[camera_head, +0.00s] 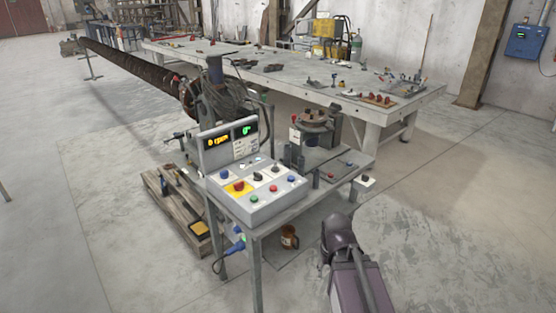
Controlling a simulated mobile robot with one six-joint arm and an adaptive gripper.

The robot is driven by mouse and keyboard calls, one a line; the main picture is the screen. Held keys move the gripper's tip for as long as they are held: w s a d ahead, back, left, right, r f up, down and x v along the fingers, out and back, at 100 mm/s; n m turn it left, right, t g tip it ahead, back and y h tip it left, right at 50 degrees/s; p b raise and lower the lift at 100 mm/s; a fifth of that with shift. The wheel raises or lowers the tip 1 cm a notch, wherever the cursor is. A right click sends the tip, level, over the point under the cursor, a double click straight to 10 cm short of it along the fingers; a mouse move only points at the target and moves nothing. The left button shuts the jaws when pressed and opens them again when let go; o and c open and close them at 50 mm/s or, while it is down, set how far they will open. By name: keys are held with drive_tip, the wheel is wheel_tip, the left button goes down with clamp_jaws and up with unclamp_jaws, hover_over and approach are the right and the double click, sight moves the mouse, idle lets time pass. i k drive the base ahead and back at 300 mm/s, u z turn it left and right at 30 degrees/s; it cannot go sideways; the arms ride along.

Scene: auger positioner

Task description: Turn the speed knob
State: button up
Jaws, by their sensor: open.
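The control box (265,203) stands on a grey metal stand in the middle of the head view. Its sloped face carries a black knob (258,176) near the centre, with red, blue and green buttons around it and a red button on a yellow plate (239,187). The labels are too small to read, so I cannot confirm which control is the speed knob. The upright display panel (230,141) behind shows yellow and green digits. My arm shows at the lower right, apart from the box. My gripper is not in view.
A long steel worktable (280,70) with tools spans the back. A long dark auger (130,60) runs to the far left. A wooden pallet (178,205) lies left of the stand. A brown mug-like object (289,237) is on the floor. Floor at right is clear.

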sight(276, 169)
drive_tip(key=i, duration=1.15)
drive_tip(key=u, duration=0.3)
